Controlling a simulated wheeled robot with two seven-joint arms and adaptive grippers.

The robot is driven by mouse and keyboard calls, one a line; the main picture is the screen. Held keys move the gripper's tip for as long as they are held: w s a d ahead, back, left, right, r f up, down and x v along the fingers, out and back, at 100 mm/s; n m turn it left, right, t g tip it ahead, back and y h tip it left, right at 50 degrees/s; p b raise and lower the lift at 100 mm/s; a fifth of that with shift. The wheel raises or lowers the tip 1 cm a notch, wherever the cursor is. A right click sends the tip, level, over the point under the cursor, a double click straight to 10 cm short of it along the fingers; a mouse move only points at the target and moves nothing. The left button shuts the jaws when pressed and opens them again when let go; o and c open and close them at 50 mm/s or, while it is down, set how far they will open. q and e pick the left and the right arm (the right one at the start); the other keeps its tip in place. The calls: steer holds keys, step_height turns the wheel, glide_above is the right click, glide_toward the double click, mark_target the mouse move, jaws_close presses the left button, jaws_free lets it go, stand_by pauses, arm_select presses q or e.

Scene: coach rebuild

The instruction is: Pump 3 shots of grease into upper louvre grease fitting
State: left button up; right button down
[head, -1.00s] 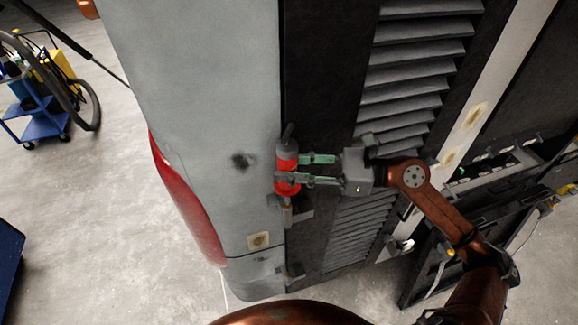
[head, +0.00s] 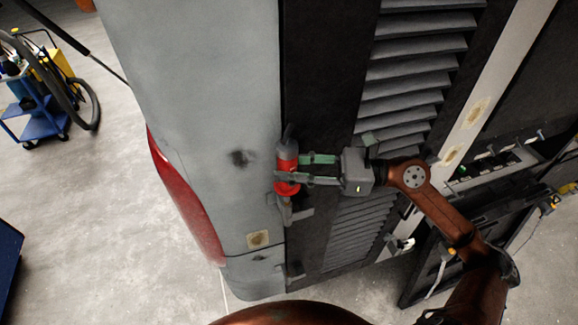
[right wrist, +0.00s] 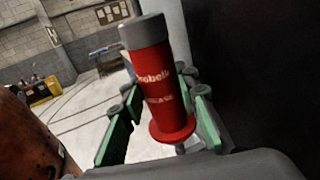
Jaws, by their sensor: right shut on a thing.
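A red grease gun with a dark grey cap (head: 288,160) stands roughly upright in the head view, against the dark panel by the grey coach corner. My right gripper (head: 290,169) is shut on it, its green fingers either side of the red body. In the right wrist view the grease gun (right wrist: 159,85) shows white lettering, partly reading "GREASE", and a red flange at its lower end. Below it in the head view is a small grey bracket (head: 298,212); I cannot tell whether the gun touches a fitting there. My left gripper is not in view.
Louvre slats (head: 418,75) fill the panel to the right. The grey coach corner (head: 205,110) and red lamp (head: 180,185) are left. An open black panel (head: 425,265) stands low right. A blue cart (head: 35,115) stands on clear floor far left.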

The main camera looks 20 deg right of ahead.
mark_target(291, 148)
steer(key=shift+r, duration=0.2)
stand_by(0.5)
steer(key=shift+r+p, duration=0.35)
steer(key=shift+r, duration=0.25)
steer(key=shift+r, duration=0.15)
steer(key=shift+r+p, duration=1.25)
steer(key=shift+r, duration=1.2)
steer(key=shift+s+f+b, duration=0.15)
steer(key=shift+s+b, duration=0.15)
steer(key=shift+s, duration=0.2)
steer(key=s+b, duration=0.2)
steer(key=s, duration=0.5)
steer(key=shift+b, duration=0.3)
